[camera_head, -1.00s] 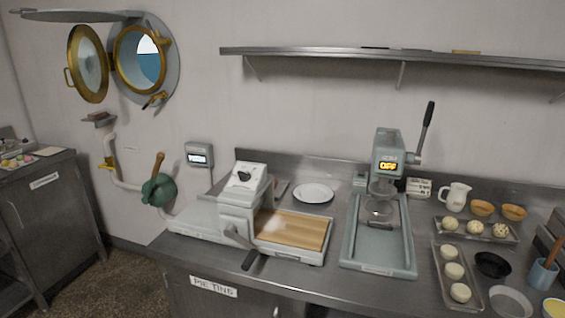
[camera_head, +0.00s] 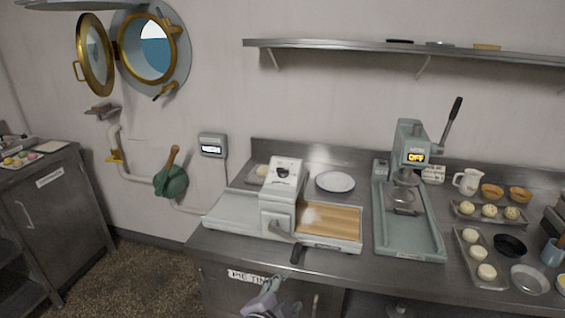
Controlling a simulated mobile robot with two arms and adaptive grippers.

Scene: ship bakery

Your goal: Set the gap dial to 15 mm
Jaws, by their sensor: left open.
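The dough sheeter (camera_head: 277,212) stands on the steel counter, with a pale bed on its left and a wooden board on its right. The gap dial (camera_head: 283,172) is a small dark knob on the white sloped top of the sheeter; its marks are too small to read. My left gripper (camera_head: 262,299) is open and empty at the bottom edge, in front of the counter, below and well apart from the dial. My right gripper is out of view.
The sheeter's crank handle (camera_head: 297,255) sticks out in front. A press (camera_head: 410,190) showing "OFF" stands to the right. A white plate (camera_head: 335,181) lies behind the board. Trays of dough balls (camera_head: 478,256) fill the right. A wall display (camera_head: 212,146) hangs behind left.

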